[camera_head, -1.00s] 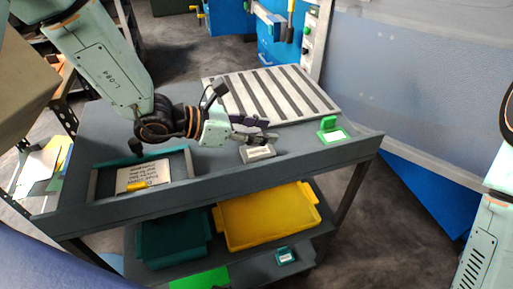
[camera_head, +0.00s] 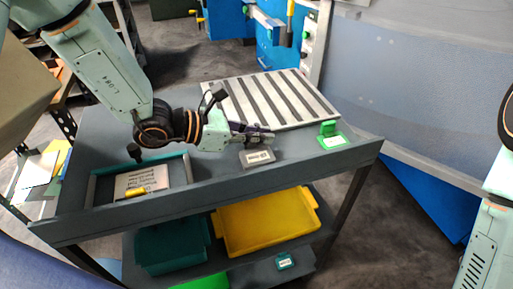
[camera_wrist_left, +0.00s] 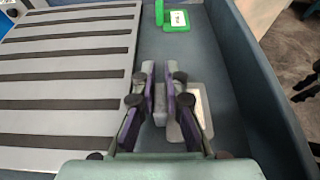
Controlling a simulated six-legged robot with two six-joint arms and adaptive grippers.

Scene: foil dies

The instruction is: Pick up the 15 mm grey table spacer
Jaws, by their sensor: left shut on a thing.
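My left gripper (camera_head: 264,137) is over the dark cart top, just behind a small grey stand with a white label (camera_head: 257,157). In the left wrist view its two purple-grey fingers (camera_wrist_left: 161,100) are shut on a small grey block, the grey table spacer (camera_wrist_left: 160,104). The fingers hide most of the spacer, and in the head view I cannot make it out. I cannot tell whether it still touches the stand. The stand's pale label (camera_wrist_left: 202,108) shows to the right of the fingers in the wrist view. My right gripper is out of view.
A slotted pale plate (camera_head: 270,100) lies behind the gripper. A green labelled stand (camera_head: 331,137) is to the right. A teal-edged tray with a card and yellow piece (camera_head: 136,191) is at the left. A raised rim runs along the cart. Yellow and teal bins sit below.

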